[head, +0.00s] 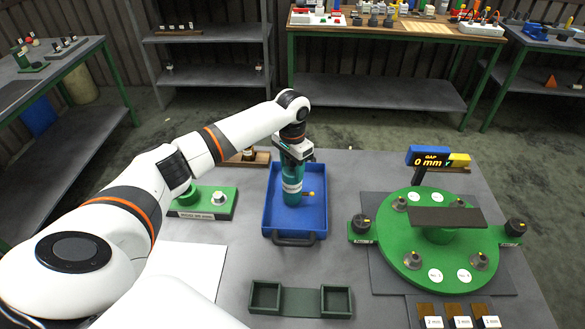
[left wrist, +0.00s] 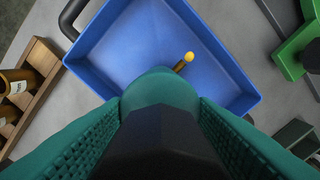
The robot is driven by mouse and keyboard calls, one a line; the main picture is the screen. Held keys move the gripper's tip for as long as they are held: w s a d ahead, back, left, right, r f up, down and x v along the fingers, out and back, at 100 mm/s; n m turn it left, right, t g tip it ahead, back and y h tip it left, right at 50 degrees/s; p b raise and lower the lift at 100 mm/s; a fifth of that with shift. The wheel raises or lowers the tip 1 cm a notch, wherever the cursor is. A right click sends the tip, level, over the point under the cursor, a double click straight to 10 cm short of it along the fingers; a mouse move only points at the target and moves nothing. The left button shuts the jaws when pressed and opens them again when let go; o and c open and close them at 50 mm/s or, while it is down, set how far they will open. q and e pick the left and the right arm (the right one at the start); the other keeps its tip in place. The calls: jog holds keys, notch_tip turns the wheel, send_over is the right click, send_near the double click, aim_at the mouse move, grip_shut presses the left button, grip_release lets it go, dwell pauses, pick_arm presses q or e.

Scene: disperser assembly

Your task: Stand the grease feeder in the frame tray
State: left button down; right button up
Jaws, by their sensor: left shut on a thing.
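The grease feeder (head: 292,187) is a teal upright body with a pale label band and a small yellow-tipped nozzle at its side. My left gripper (head: 293,155) is shut on its dark upper part from above. In the left wrist view the feeder's rounded teal body (left wrist: 160,86) shows beyond the fingers. The feeder is inside the outline of a blue tray (head: 275,218); I cannot tell whether its base touches the floor. A low dark green tray (head: 300,301) with a square compartment at each end lies at the front, its compartments empty. My right gripper is not in view.
A green round fixture (head: 435,275) with knobs and a dark bar stands at the right, behind it a gap display (head: 428,157). A green stand (head: 215,203) is left of the blue tray. A wooden rack (left wrist: 32,80) shows beside the blue tray.

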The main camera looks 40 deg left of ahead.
pick_arm(q)
jog(key=shift+f, duration=0.75)
jog(key=c, duration=0.6)
grip_release()
jog(key=shift+r, duration=0.5)
notch_tip(320, 180, up, 11)
jog(key=shift+r+b, duration=0.1)
jog(key=shift+b, duration=0.9)
